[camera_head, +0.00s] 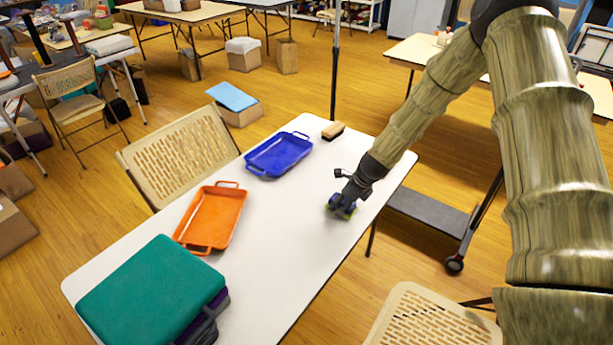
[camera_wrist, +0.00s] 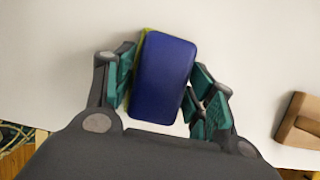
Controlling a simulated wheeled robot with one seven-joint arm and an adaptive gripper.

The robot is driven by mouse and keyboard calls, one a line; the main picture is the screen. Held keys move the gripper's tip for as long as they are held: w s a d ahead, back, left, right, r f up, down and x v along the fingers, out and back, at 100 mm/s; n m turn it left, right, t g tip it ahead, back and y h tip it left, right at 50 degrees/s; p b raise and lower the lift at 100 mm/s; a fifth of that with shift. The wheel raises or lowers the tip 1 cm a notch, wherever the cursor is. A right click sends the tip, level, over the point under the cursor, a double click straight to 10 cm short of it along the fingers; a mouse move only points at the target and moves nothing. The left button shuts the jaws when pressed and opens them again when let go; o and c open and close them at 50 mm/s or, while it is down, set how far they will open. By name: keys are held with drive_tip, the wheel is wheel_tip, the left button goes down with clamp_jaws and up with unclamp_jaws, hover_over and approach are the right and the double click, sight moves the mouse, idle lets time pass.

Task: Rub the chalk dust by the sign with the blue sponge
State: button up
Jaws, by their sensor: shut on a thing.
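My gripper (camera_head: 343,206) is low over the right side of the white table (camera_head: 290,237), near its far end. It is shut on the blue sponge, which is small and mostly hidden in the head view. In the wrist view the blue sponge (camera_wrist: 164,77) sits between the two green-padded fingers, with a thin yellow-green layer along its left edge. I cannot tell whether the sponge touches the tabletop. I make out no chalk dust in either view. A thin dark pole (camera_head: 335,75) rises behind the table's far end; its top is out of view, and no sign face shows.
A wooden brush (camera_head: 333,131) lies at the table's far end. A blue tray (camera_head: 279,155), an orange tray (camera_head: 211,217) and a teal-topped stack (camera_head: 152,290) line the left side. Folding chairs (camera_head: 183,155) flank the table. The tabletop's right side is mostly clear.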

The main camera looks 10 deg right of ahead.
wheel_tip(320, 180, up, 3)
drive_tip(key=shift+r+p, duration=0.1)
drive_tip(key=shift+p, duration=1)
wheel_tip(320, 180, up, 2)
drive_tip(key=shift+s+d+r+p, duration=0.1)
drive_tip(key=shift+d+r+p, duration=0.1)
drive_tip(key=shift+p, duration=0.75)
drive_tip(key=shift+a+r+p, duration=0.15)
drive_tip(key=shift+r+p, duration=0.85)
drive_tip(key=shift+r, duration=0.2)
drive_tip(key=shift+f+b, duration=0.15)
drive_tip(key=shift+b, duration=0.35)
